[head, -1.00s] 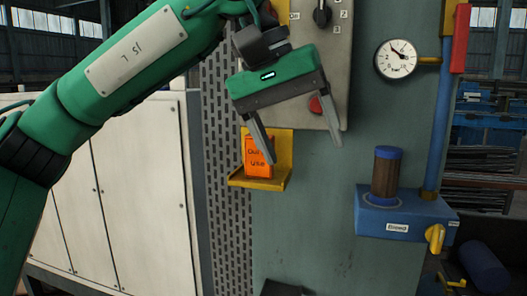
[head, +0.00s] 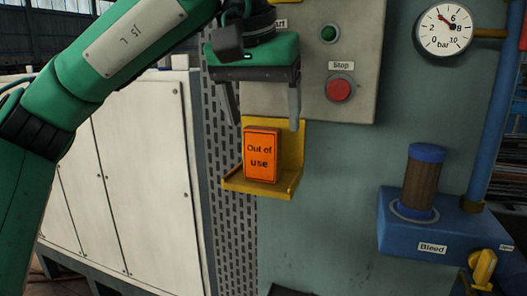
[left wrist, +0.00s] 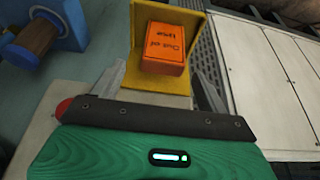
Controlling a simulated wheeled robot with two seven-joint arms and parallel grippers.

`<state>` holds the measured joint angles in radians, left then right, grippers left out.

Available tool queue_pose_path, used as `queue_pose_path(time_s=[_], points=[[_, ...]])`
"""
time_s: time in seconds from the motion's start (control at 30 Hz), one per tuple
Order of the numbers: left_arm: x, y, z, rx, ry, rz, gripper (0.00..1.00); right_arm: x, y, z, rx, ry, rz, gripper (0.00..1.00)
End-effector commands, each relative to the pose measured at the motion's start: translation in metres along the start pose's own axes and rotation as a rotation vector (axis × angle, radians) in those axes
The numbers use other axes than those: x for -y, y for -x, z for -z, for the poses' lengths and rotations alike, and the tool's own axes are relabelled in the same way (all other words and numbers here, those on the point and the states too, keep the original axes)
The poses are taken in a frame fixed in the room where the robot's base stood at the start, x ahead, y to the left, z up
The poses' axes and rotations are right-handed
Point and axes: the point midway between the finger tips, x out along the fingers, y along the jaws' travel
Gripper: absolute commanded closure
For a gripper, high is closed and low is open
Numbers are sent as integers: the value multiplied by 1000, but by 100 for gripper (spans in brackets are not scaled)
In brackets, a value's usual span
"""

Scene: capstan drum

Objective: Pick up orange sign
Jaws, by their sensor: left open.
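The orange sign (head: 261,155) is a small block marked "Out of use". It stands upright on a yellow shelf bracket (head: 272,190) fixed to the grey-green panel. My left gripper (head: 264,122) is open and empty, pointing down just above the sign, its fingers apart on either side of the sign's top in the head view. In the left wrist view the sign (left wrist: 163,48) lies beyond and between the open fingertips (left wrist: 163,75), apart from them. My right gripper is not in view.
Just above the shelf is a control box with a red Stop button (head: 340,89) and a green button (head: 329,34). A blue Bleed block (head: 430,228) with a brown cylinder and a gauge (head: 445,31) are at right. White cabinets (head: 130,170) stand at left.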

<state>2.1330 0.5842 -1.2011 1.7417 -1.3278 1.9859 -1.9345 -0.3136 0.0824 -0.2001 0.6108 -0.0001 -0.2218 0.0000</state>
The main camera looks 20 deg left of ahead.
Motion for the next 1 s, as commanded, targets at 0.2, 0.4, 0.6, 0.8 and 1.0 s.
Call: queue_pose_path(time_s=[0.2,0.4,0.6,0.8,1.0], points=[[1,-13,0,-1,0,0,24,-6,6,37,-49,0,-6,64],[4,-35,1,1,-1,0,24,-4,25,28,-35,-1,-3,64],[3,-59,0,-1,1,-2,24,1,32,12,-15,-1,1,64],[3,-62,-1,-3,1,-3,24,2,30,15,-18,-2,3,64],[3,-62,-1,-3,1,-3,53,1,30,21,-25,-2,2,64]])
